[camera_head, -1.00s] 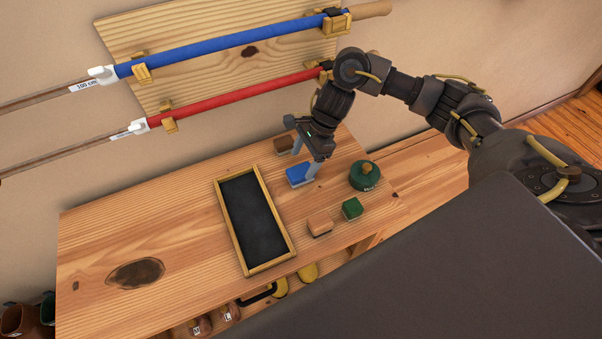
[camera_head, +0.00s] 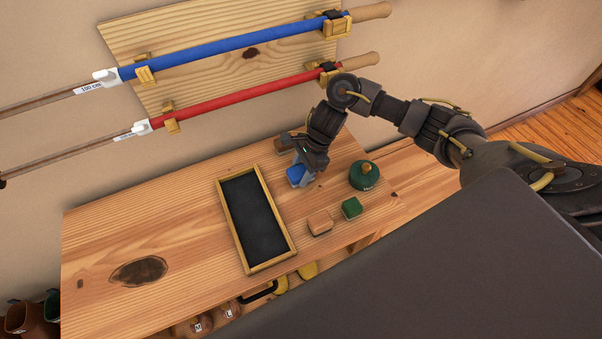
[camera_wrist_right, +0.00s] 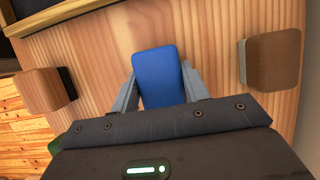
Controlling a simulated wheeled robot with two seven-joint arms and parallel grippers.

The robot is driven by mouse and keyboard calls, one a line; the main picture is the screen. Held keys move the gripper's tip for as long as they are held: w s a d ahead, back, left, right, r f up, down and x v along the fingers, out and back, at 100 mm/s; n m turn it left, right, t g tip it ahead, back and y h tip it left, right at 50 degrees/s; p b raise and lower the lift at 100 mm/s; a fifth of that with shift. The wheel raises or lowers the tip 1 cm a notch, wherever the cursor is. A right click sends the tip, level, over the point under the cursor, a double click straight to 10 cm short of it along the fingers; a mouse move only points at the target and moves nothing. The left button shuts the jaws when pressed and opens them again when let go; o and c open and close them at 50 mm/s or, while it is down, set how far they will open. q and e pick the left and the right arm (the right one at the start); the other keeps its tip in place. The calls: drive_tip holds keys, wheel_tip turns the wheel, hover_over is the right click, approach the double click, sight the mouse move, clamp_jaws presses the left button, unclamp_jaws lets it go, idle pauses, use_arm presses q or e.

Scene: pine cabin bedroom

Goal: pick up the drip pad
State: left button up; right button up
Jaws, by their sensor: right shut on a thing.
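A shallow wood-framed tray with a black mat surface, likely the drip pad (camera_head: 252,217), lies flat on the wooden bench in the head view. My right gripper (camera_head: 302,181) is to the right of its far end and does not touch it. The right gripper is shut on a blue block (camera_head: 295,173), with one finger on each side. The blue block also shows between the fingers in the right wrist view (camera_wrist_right: 160,75). It is at or very near the bench top; I cannot tell if it touches. My left gripper is not in view.
A brown block (camera_head: 282,145) sits just behind my right gripper. A green round weight (camera_head: 364,176), a small green block (camera_head: 351,208) and a tan block (camera_head: 319,222) stand to the right of the tray. The bench's left part (camera_head: 190,220) is clear. Two poles hang above.

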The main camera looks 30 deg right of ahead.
sight(296, 172)
drive_tip(key=shift+c, duration=0.8)
drive_tip(key=shift+r, duration=0.1)
drive_tip(key=shift+w+r+b, duration=0.1)
drive_tip(key=shift+r+b, duration=0.25)
drive_tip(key=shift+r, duration=0.15)
wheel_tip(296, 172, up, 3)
drive_tip(key=shift+a+f, duration=0.15)
drive_tip(key=shift+f, duration=0.05)
drive_tip(key=s+a+r+b, duration=0.1)
drive_tip(key=s+a+r, duration=0.8)
drive_tip(key=s, duration=0.1)
drive_tip(key=shift+a+r+b, duration=0.15)
drive_tip(key=shift+a+b, duration=0.1)
drive_tip(key=shift+b, duration=0.15)
drive_tip(key=shift+s, duration=0.1)
